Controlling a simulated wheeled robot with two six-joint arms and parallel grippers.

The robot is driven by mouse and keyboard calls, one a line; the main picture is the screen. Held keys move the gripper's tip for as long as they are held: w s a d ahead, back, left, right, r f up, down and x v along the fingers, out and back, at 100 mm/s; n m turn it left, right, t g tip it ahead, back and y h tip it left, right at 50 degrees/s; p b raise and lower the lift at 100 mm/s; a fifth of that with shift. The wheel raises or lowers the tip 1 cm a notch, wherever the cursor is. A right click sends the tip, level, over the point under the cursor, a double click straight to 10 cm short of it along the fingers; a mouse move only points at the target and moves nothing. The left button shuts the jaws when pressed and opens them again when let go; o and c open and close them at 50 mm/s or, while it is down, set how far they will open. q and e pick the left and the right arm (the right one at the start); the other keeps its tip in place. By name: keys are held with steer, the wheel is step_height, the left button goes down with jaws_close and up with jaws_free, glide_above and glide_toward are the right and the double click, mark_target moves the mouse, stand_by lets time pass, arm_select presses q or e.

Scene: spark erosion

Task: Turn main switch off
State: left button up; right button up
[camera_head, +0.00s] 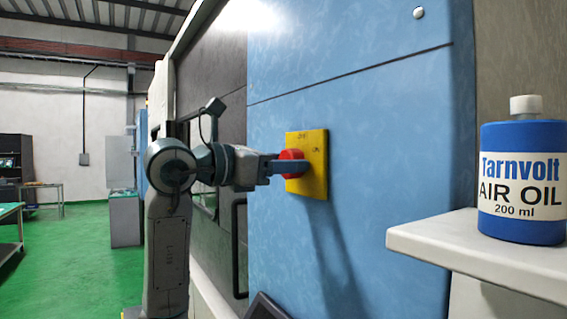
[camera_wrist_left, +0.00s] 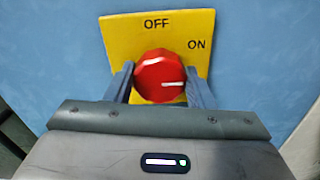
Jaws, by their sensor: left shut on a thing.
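The main switch is a red rotary knob (camera_head: 291,160) on a yellow plate (camera_head: 315,165), fixed to a blue machine panel. In the left wrist view the red knob (camera_wrist_left: 158,76) sits between my two fingers, and the yellow plate (camera_wrist_left: 120,35) reads OFF at the top and ON at the right. The white mark on the knob points right, slightly below the ON label. My left gripper (camera_head: 288,167) is shut on the knob; it also shows in the left wrist view (camera_wrist_left: 160,85). My right gripper is in neither view.
A white shelf (camera_head: 440,245) juts out at the right and carries a blue Tarnvolt air oil bottle (camera_head: 522,185). The blue panel (camera_head: 390,150) is flat around the switch. A black handle (camera_head: 240,250) is below left. Open green floor (camera_head: 80,260) lies at the left.

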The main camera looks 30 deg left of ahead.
arm_select(q)
steer(key=n+b, duration=0.1)
steer(key=n, duration=1.6)
steer(key=shift+a+f+n, duration=0.1)
steer(key=shift+a+n, duration=0.05)
steer(key=shift+n, duration=0.25)
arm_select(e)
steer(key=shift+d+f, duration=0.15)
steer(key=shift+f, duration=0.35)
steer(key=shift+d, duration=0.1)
arm_select(q)
steer(key=o, duration=1)
steer(key=shift+c, duration=0.2)
